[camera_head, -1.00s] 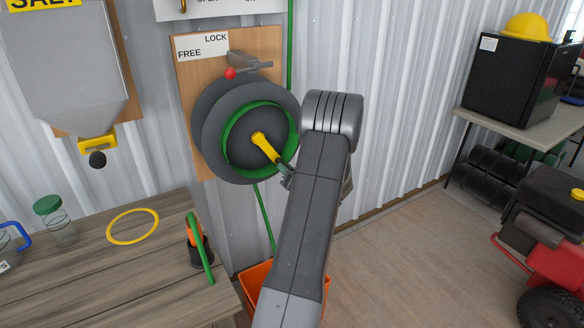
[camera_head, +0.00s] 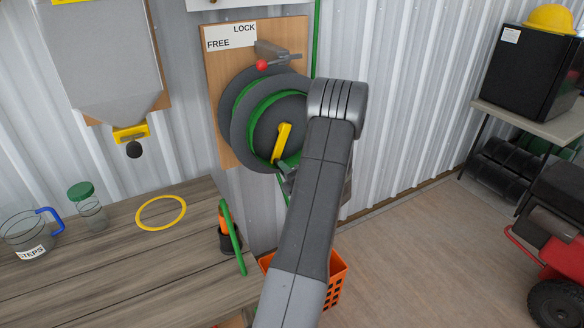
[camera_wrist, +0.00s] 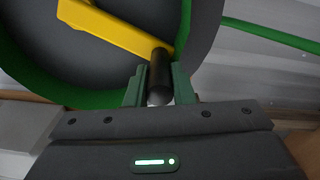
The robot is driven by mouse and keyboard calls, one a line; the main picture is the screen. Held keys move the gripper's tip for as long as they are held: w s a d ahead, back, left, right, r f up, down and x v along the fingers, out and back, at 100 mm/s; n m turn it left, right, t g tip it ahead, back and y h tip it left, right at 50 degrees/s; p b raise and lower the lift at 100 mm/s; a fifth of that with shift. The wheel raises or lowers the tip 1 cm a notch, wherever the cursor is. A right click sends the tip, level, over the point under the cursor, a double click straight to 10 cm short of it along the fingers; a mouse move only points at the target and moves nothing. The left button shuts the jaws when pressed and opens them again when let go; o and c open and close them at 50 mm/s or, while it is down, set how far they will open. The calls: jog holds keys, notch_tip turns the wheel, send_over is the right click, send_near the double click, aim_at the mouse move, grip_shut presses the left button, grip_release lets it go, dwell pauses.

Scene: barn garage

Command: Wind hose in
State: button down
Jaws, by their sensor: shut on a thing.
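The hose reel (camera_head: 240,150) is a grey drum on a wooden board, with green hose (camera_head: 237,100) between its discs and a green ring on its face. Its yellow crank arm (camera_head: 283,140) points down and slightly left from the hub. My gripper (camera_head: 285,172) is at the crank's lower end, partly hidden by my arm. In the wrist view, my gripper (camera_wrist: 160,88) is shut on the black crank handle (camera_wrist: 160,72), which stands between the two fingers. A red-knobbed lever (camera_head: 262,64) sits above the reel under the FREE/LOCK label (camera_head: 231,36), its knob toward the left.
An orange crate (camera_head: 336,280) stands on the floor below, partly behind my arm. A wooden table (camera_head: 120,260) at left holds a yellow ring (camera_head: 161,212), a jug (camera_head: 27,235), a jar (camera_head: 90,210) and a dark cup. A red machine (camera_head: 545,248) stands at right.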

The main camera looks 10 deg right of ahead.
jog(key=s+a+r+m+p, duration=0.2)
jog(key=a+r+m+p, duration=0.1)
jog(key=a+r+m, duration=0.1)
jog(key=shift+a+r+m, duration=0.15)
jog(key=shift+a+m, duration=0.3)
jog(key=shift+m, duration=0.15)
jog(key=shift+r, duration=0.1)
jog(key=c, duration=1.3)
grip_release()
jog(key=shift+o, duration=0.2)
